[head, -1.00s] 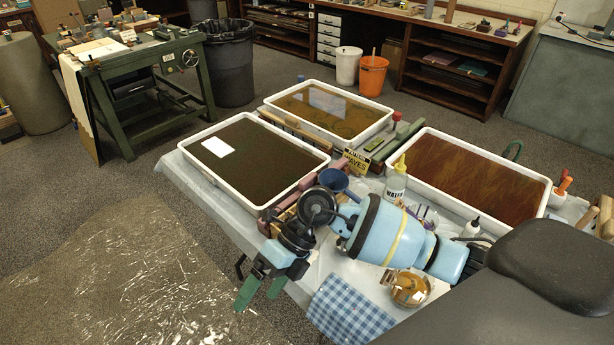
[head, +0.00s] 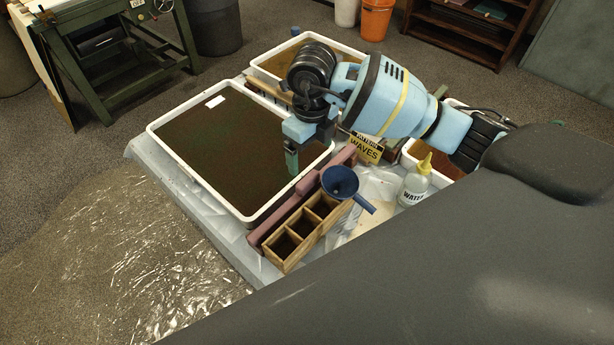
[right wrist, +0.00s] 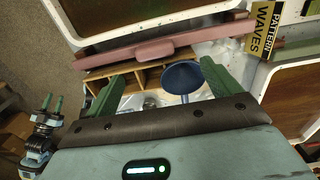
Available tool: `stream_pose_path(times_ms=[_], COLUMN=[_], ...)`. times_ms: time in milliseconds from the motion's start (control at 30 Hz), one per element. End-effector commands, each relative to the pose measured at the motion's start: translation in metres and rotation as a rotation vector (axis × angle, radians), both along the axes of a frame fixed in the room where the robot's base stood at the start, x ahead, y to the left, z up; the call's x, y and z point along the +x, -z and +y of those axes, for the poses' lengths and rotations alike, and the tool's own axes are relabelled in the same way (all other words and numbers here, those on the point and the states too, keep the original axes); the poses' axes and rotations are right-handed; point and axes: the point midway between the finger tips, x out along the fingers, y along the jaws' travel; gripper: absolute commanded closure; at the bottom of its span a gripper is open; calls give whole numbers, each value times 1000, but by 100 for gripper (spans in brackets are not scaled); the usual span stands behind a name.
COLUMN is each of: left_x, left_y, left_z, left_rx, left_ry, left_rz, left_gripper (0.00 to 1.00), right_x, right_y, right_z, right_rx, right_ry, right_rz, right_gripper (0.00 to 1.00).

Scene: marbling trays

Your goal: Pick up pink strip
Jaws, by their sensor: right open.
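The pink strip (head: 282,218) is a long bar lying along the near side of the left tray, beside a wooden compartment box. In the right wrist view it crosses the upper part of the picture, with a short raised block (right wrist: 155,50) at its middle. My right gripper (head: 292,160) is over the near right part of the tray in the head view. In the right wrist view its green fingers (right wrist: 160,90) are apart, with nothing between them, and point toward the strip. My left gripper (right wrist: 52,103) shows small at the left of that view; its opening is unclear.
The wooden box (head: 290,243) and blue funnel (head: 340,181) are close to the strip. A WAVES sign (head: 366,150) and water bottle (head: 413,185) stand to the right. The left tray (head: 178,163) holds dark liquid and a white card (head: 215,101).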

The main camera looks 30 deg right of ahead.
Motion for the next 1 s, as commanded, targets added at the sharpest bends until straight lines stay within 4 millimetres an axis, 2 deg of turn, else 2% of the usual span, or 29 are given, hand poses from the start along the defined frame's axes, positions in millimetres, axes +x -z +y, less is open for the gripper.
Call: stream_pose_path(times_ms=[167, 400, 667, 1000], left_x=[0, -1, 0, 2], left_y=[0, 1, 0, -2], left_z=[0, 1, 1, 1], left_rx=[1, 1, 2, 1], left_ry=[1, 1, 1, 1], left_rz=[1, 3, 0, -5], left_gripper=[64, 64, 64, 64], right_x=[0, -1, -1, -1], right_y=[4, 26, 33, 76], right_z=[0, 1, 3, 8], right_rx=[0, 1, 1, 3], right_ry=[0, 0, 0, 0], right_rz=[2, 3, 3, 2], right_gripper=[11, 11, 11, 11])
